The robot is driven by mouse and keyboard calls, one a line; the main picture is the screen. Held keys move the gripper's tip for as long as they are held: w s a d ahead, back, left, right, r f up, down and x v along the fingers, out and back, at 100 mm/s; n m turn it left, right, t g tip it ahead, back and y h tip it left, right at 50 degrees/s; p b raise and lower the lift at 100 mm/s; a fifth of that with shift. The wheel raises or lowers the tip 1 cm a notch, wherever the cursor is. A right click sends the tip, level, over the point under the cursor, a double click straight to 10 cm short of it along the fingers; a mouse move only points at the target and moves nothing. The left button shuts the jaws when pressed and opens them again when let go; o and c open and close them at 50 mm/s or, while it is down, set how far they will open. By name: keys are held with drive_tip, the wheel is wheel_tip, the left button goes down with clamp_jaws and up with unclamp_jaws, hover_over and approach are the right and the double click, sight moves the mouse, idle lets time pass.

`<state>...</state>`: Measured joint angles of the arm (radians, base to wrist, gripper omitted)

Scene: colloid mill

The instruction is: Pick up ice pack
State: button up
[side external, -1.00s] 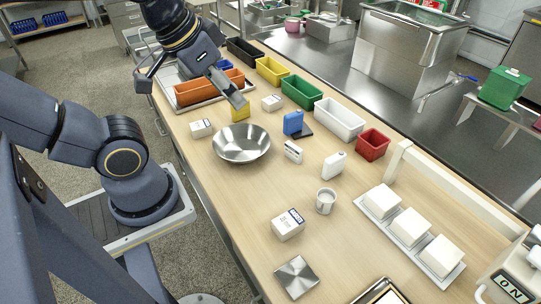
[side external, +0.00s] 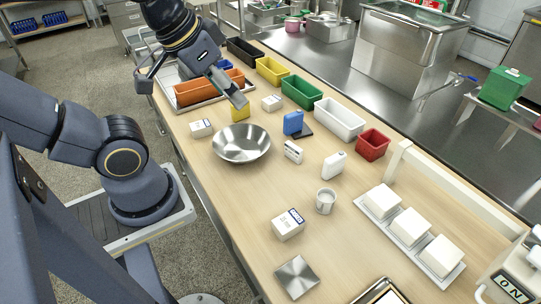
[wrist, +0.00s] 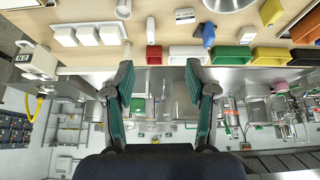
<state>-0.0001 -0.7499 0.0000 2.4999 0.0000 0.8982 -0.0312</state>
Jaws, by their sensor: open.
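A blue upright block (side external: 293,122) that looks like the ice pack stands on the wooden table beside a flat dark pad. It also shows in the wrist view (wrist: 208,35), up and right of my fingers. My gripper (side external: 238,99) is up and left of the blue block in the side view, near a yellow object (side external: 240,113) and apart from the blue block. In the wrist view my gripper (wrist: 160,82) has its two fingers wide apart with nothing between them.
A steel bowl (side external: 241,146) and small white cartons surround the blue block. A row of green (side external: 302,92), white (side external: 339,119), red (side external: 373,145) and other bins lines the table's far side. A tray with an orange bin (side external: 195,93) lies behind my gripper.

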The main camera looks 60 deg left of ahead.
drive_tip(key=w+d+r+n+t+h, duration=0.2)
drive_tip(key=w+d+r+n+h, duration=0.15)
drive_tip(key=w+n, duration=0.5)
drive_tip(key=w+a+n+t, duration=0.1)
drive_tip(key=w+a+n, duration=0.4)
drive_tip(key=w+n, duration=0.7)
drive_tip(key=w+a+f+n+y, duration=0.3)
drive_tip(key=a+f+n, duration=0.5)
drive_tip(key=n, duration=0.3)
drive_tip(key=a+f+n+g, duration=0.1)
drive_tip(key=a+f+n, duration=0.2)
drive_tip(key=a+f, duration=0.4)
drive_tip(key=n+g, duration=0.1)
approach(297, 119)
drive_tip(key=shift+y, duration=0.25)
drive_tip(key=x, duration=0.3)
drive_tip(key=a+x, duration=0.1)
drive_tip(key=x, duration=0.1)
drive_tip(key=shift+f, duration=0.3)
drive_tip(key=shift+x, duration=3.1)
drive_tip(key=shift+w+r, duration=0.1)
drive_tip(key=shift+r, duration=0.05)
clamp_jaws()
